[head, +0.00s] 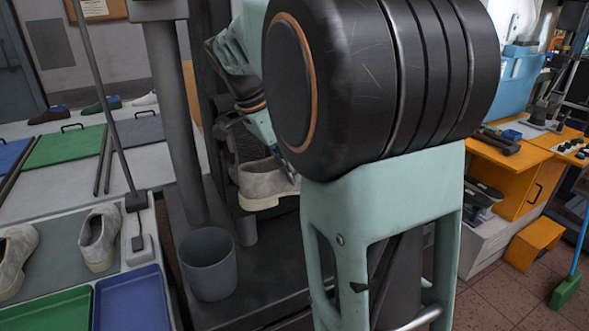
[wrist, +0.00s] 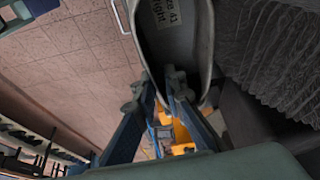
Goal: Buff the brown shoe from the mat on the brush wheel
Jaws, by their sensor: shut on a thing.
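My gripper (wrist: 172,88) is shut on a shoe (wrist: 178,45), with its fingers at the shoe's edge and a label reading "Right" inside. In the head view the held shoe (head: 263,187) looks grey-beige with a pale sole, rather than brown. My own arm hides part of it and most of the gripper. A dark ridged part (head: 243,142) of the machine is just behind the shoe; I cannot tell whether they touch. Two similar grey-beige shoes (head: 100,238) (head: 17,260) stand on a dark mat (head: 62,252) at left.
A grey bin (head: 208,264) stands on the machine's base near its post (head: 172,110). Blue (head: 132,300) and green (head: 50,312) trays lie at front left. Dark brown (head: 48,115), green and white shoes stand at the back left. An orange bench (head: 510,170) is at right.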

